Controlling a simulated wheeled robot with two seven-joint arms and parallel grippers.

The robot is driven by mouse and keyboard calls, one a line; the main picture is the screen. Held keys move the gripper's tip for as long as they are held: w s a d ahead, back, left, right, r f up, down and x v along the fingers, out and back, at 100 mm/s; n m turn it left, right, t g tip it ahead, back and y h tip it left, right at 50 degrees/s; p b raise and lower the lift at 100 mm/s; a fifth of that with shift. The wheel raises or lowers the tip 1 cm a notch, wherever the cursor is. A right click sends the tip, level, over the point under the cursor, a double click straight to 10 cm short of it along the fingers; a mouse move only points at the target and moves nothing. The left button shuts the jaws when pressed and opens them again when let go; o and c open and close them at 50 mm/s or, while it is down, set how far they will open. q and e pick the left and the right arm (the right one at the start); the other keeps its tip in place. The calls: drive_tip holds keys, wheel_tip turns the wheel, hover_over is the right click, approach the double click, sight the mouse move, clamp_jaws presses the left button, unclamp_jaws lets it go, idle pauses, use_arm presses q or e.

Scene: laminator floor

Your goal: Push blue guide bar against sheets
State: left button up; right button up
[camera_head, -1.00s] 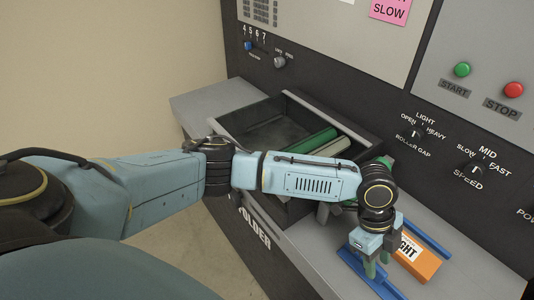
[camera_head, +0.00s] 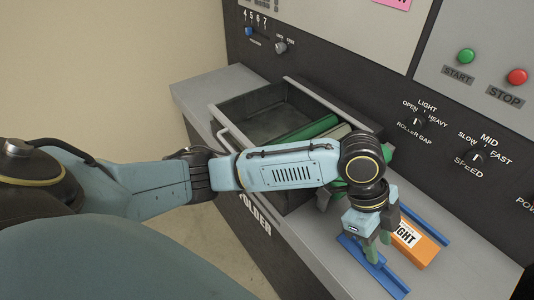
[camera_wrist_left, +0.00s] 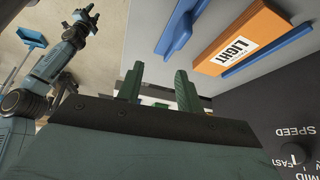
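The blue guide bar (camera_head: 382,275) lies on the grey ledge, on the near side of the orange sheets (camera_head: 424,250) with a "LIGHT" label. A strip of ledge shows between bar and sheets in the left wrist view, where the bar (camera_wrist_left: 178,25) and sheets (camera_wrist_left: 225,42) also appear. A second blue bar (camera_head: 428,228) runs along the sheets' far side. My left gripper (camera_head: 371,250) points down over the near bar; contact is unclear. Its two green fingers (camera_wrist_left: 158,88) are apart with nothing visible between them. My right gripper (camera_wrist_left: 86,14) is small at the wrist view's upper left.
An open dark tray (camera_head: 262,118) with a green roll (camera_head: 306,130) lies behind my left arm. The dark control panel with knobs (camera_head: 418,122) rises behind the ledge. The ledge (camera_head: 465,275) is clear right of the sheets.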

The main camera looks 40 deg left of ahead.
use_arm(q)
drive_tip(key=s+a+f+n+t+y, duration=0.2)
drive_tip(key=s+a+f+n, duration=0.4)
drive_tip(key=a+f+n, duration=0.2)
drive_tip(key=s+a+f+n+t+y, duration=0.1)
drive_tip(key=s+a+f+n+y, duration=0.1)
drive_tip(key=s+a+f+n, duration=0.4)
drive_tip(key=a+f+n, duration=0.2)
drive_tip(key=a+f, duration=0.1)
drive_tip(key=f, duration=0.2)
drive_tip(key=shift+s+f+t+b, duration=0.25)
drive_tip(key=shift+f+t+b, duration=0.1)
drive_tip(key=shift+t, duration=0.05)
idle(0.5)
